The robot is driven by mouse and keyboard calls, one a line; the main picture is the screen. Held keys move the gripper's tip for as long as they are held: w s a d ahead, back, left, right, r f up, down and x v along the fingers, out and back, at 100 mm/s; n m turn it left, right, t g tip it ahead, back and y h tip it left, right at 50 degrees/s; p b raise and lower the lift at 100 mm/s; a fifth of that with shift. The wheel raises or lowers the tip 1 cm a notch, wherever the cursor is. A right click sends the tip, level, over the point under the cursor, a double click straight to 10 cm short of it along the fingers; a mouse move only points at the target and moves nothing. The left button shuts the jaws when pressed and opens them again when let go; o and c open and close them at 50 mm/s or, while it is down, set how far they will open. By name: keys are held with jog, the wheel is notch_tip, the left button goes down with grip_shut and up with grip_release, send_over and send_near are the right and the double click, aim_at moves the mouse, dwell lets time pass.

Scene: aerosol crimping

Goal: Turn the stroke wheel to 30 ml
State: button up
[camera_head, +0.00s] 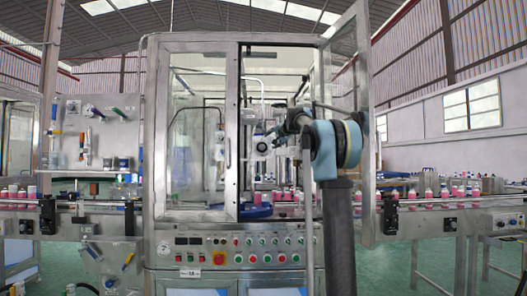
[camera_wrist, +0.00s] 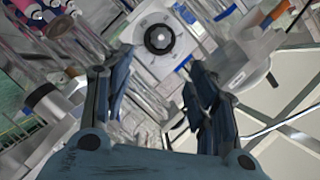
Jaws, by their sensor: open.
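The stroke wheel looks to be the round dark knob (camera_wrist: 159,39) on a pale square plate, at the top middle of the wrist view. It lies beyond the fingertips, between their lines and apart from them. My gripper (camera_wrist: 155,85) is open and empty, with its two dark fingers spread.
The glazed machine cabinet has a closed left door (camera_head: 197,130) and an open right door (camera_head: 345,75) close to my arm. Clear tubes and metal rods crowd the space around the knob. A button panel (camera_head: 240,258) sits below. Pink bottles (camera_head: 430,198) stand on the conveyor at right.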

aim_at(263, 147)
jog(key=x, duration=1.5)
jog(key=shift+f, duration=0.1)
jog(key=shift+s, duration=0.1)
jog(key=c, duration=1.1)
